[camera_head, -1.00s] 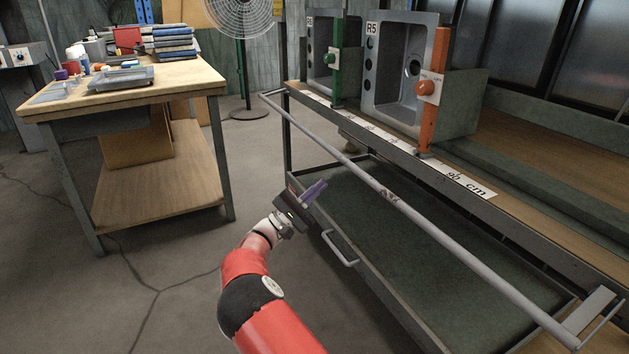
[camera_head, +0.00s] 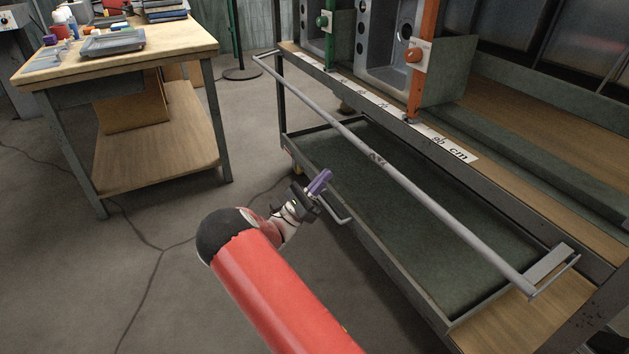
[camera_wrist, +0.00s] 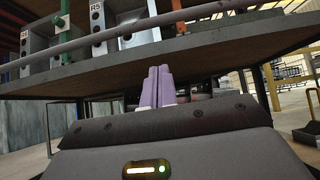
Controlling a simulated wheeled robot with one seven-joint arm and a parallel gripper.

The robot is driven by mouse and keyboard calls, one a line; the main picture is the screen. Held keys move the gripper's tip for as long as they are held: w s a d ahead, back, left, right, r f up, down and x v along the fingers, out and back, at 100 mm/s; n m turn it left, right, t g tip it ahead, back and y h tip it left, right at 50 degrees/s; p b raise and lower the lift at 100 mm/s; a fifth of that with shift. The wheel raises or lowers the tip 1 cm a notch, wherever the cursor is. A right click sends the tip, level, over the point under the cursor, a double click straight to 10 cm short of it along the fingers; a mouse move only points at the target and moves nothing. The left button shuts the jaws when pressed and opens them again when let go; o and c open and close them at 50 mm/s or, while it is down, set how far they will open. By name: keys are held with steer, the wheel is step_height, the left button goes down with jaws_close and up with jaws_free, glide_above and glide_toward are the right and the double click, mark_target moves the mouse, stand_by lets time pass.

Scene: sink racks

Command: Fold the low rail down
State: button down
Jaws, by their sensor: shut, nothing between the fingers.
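The low rail (camera_head: 404,192) is a long grey bar along the front of the bench, standing out from its edge on end brackets. In the wrist view the rail (camera_wrist: 150,24) crosses the top of the picture, above and beyond my fingers. My gripper (camera_head: 319,181) has purple fingers that are closed together and empty. It is in front of the bench, by the lower tray's handle and, in the head view, below and left of the rail. In the wrist view the closed fingers (camera_wrist: 158,84) point towards the bench's underside. I see no contact with the rail.
A dark lower tray (camera_head: 390,215) with a front handle (camera_head: 337,215) lies under the rail. Grey sink units (camera_head: 375,45) with orange and green posts stand on the bench. A wooden worktable (camera_head: 130,62) stands at left.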

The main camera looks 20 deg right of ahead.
steer(key=d+r, duration=0.4)
steer(key=r, duration=0.4)
steer(key=shift+w, duration=0.4)
steer(key=shift+d+r+p, duration=0.1)
steer(key=shift+p, duration=0.2)
steer(key=r+y+p, duration=0.2)
steer(key=p, duration=0.2)
steer(key=a+r+y+p, duration=0.1)
steer(key=r+y+p, duration=0.1)
steer(key=p, duration=0.2)
steer(key=shift+s+a+r+g, duration=0.1)
steer(key=shift+r+g, duration=0.2)
steer(key=shift+g, duration=0.1)
steer(key=shift+f, duration=0.15)
